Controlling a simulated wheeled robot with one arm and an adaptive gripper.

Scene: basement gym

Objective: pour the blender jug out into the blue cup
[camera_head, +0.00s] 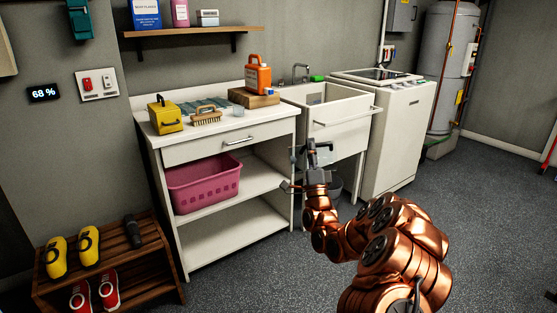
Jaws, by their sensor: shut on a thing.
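The blender jug (323,155) is a clear, greyish vessel with dark parts. It is off the counter, in front of the sink cabinet, and partly hidden behind my gripper. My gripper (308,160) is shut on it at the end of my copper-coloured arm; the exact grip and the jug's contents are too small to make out. A small, see-through, pale bluish cup (238,110), which looks like the blue cup, stands upright on the white counter (190,140), to the left of and beyond my gripper.
Around the cup are a scrubbing brush (207,117), a yellow box (165,115), a folded cloth (200,105) and an orange jug (258,75) on a wooden box (252,98). A pink basket (203,184) sits below. A sink (325,103) adjoins right. The counter's front strip is clear.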

